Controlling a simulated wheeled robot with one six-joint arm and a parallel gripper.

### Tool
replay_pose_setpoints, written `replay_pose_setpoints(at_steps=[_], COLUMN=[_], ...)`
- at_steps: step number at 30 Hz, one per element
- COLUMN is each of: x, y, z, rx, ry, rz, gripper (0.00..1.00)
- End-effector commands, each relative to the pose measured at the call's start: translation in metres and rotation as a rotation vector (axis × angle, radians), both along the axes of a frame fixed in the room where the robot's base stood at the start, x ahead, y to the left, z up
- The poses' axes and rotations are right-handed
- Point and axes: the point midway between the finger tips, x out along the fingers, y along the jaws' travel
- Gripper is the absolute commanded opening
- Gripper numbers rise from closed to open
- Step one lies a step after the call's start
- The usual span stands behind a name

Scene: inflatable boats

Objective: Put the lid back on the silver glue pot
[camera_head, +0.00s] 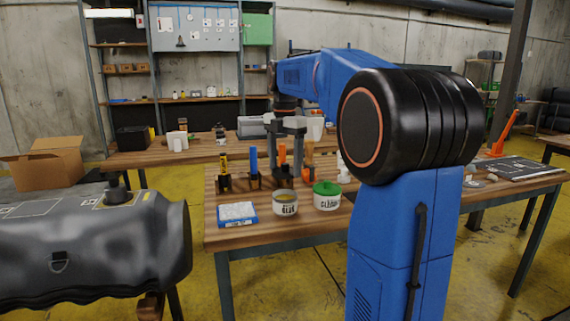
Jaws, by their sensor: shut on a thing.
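The silver glue pot (285,204) stands upright and open near the front edge of the wooden table, with yellowish glue showing inside. My gripper (284,170) points down behind the pot, among the upright handled tools, apart from the pot. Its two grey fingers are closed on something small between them. I cannot make out what that thing is against the dark tool behind. The silver pot's lid cannot be picked out for certain.
A white pot with a green lid (327,196) stands right beside the silver pot. A blue-and-white packet (238,214) lies left. Yellow-handled (224,174), blue-handled (253,168) and orange-handled (309,160) tools stand behind. My arm hides the table's middle right.

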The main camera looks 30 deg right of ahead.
Motion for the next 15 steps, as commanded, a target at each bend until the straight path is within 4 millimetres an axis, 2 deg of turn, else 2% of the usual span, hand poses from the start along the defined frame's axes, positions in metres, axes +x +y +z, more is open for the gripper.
replay_pose_setpoints(at_steps=[5, 15], x=[0.000, 0.000], y=[0.000, 0.000], z=[-0.003, -0.028], rx=[0.000, 0.001], ry=[0.001, 0.001], rz=[0.028, 0.025], gripper=[0.48, 0.48])
